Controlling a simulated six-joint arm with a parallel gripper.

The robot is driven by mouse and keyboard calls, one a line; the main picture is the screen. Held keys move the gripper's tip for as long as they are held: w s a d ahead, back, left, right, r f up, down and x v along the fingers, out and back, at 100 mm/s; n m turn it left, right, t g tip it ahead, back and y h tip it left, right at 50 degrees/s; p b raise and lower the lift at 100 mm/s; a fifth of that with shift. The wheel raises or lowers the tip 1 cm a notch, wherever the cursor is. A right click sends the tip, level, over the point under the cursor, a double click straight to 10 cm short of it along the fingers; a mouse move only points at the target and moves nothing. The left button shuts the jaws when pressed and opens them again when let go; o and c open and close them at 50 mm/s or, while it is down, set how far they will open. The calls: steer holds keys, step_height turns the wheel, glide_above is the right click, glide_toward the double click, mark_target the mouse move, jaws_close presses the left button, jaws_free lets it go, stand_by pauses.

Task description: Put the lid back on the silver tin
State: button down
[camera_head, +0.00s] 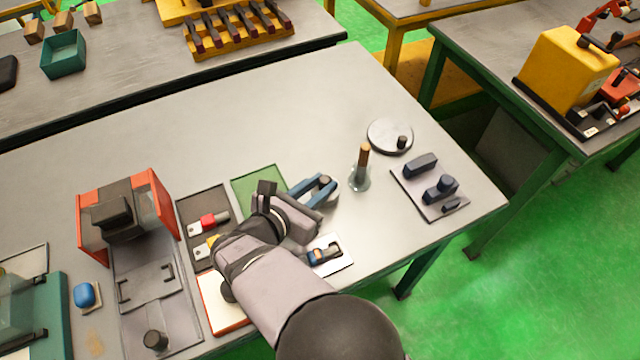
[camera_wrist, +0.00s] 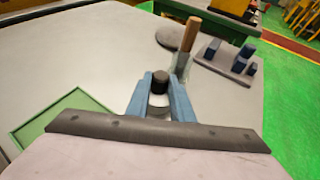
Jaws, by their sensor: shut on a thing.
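My gripper (camera_head: 321,183) reaches out over the table with its two blue fingers closed on a dark knob (camera_wrist: 160,77). The knob tops a small round silver piece, which looks like the lid (camera_wrist: 158,99) of the silver tin. In the head view, rounded silver (camera_head: 332,193) shows beside and below the fingers, partly hidden by them. I cannot tell tin from lid there, nor whether the lid touches the tin or is held above it.
A glass jar (camera_head: 359,181) with a wooden-handled tool stands close right of my gripper. Behind are a round grey plate (camera_head: 383,131) with a dark knob and a grey board (camera_head: 408,187) with dark blocks. A green mat (camera_head: 257,180) lies left. The table's back middle is clear.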

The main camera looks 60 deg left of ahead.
steer(key=shift+f, duration=0.1)
stand_by(0.5)
steer(key=c, duration=1.2)
jaws_free()
steer(key=shift+r+p, duration=2.55)
steer(key=shift+r, duration=1)
